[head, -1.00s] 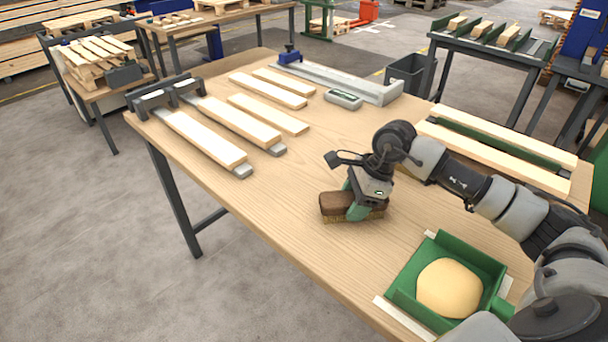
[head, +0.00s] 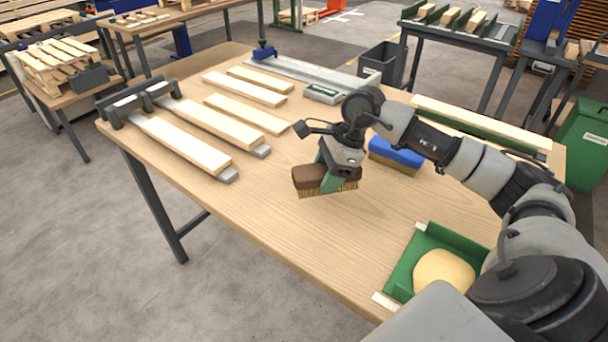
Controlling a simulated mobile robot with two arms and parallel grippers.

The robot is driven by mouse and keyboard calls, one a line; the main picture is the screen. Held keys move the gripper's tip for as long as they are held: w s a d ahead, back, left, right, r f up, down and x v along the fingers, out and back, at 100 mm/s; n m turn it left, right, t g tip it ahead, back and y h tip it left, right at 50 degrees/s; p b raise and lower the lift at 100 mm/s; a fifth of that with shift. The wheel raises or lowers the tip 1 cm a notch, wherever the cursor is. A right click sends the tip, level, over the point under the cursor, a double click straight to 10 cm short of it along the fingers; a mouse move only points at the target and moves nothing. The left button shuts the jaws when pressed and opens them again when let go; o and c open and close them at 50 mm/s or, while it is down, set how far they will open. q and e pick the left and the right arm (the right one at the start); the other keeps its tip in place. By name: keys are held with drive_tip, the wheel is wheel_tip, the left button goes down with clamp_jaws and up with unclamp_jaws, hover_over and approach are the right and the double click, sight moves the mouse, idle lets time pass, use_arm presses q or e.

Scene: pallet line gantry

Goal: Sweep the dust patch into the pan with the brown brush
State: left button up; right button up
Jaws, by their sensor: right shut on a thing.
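The brown brush (head: 310,178) is held in my right gripper (head: 334,178), which is shut on its wooden back. Its tan bristles point down over the middle of the table; I cannot tell if they touch the top. The green pan (head: 402,272) lies at the table's near right edge, partly hidden by my right arm. A rounded tan mound (head: 442,269), which looks like the dust, lies inside the pan. I see no other dust patch on the bare wood. My left gripper is not in view.
A blue brush (head: 397,155) stands just behind my right gripper, partly covered by the arm. Pale boards (head: 185,144) lie at the left and back of the table (head: 270,215). A long board (head: 480,122) lies along the right. The front middle is clear.

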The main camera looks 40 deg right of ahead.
drive_tip(key=shift+r+p, duration=0.7)
drive_tip(key=shift+r, duration=0.9)
